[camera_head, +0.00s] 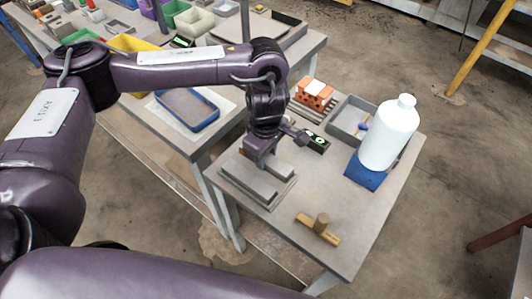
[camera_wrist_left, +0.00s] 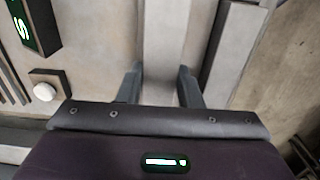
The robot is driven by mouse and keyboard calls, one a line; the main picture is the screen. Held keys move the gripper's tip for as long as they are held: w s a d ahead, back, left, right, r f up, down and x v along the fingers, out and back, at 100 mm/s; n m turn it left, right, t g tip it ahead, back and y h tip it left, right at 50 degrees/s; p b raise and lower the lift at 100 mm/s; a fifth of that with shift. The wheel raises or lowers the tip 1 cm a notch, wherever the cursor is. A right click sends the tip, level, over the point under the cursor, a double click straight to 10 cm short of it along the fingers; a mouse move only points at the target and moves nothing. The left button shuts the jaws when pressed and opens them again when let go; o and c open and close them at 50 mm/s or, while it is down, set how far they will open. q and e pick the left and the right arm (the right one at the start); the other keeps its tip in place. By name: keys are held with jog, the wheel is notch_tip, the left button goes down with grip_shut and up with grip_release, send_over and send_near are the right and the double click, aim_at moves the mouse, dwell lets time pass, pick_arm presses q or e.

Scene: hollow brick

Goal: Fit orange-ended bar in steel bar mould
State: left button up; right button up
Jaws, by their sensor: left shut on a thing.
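My left gripper (camera_head: 261,161) points down over the steel bar mould (camera_head: 285,195), a low grey form near the left side of the small table. In the left wrist view the two fingers (camera_wrist_left: 159,86) stand on either side of a pale grey bar (camera_wrist_left: 163,40) and are shut on it. My right gripper is not in view.
An orange hollow brick (camera_head: 314,93), a grey tray (camera_head: 342,119) and a small dark device (camera_head: 316,144) are behind. A wooden-looking T-shaped tool (camera_head: 319,229) lies at the front.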

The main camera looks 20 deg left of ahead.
pick_arm(q)
jog(key=shift+f+b, duration=0.3)
jog(key=shift+f, duration=0.05)
jog(key=o, duration=1.3)
jog(key=shift+c, duration=0.2)
notch_tip(320, 180, up, 8)
jog(key=shift+f+p, duration=0.1)
jog(key=shift+p, duration=0.4)
jog(key=shift+s, duration=0.1)
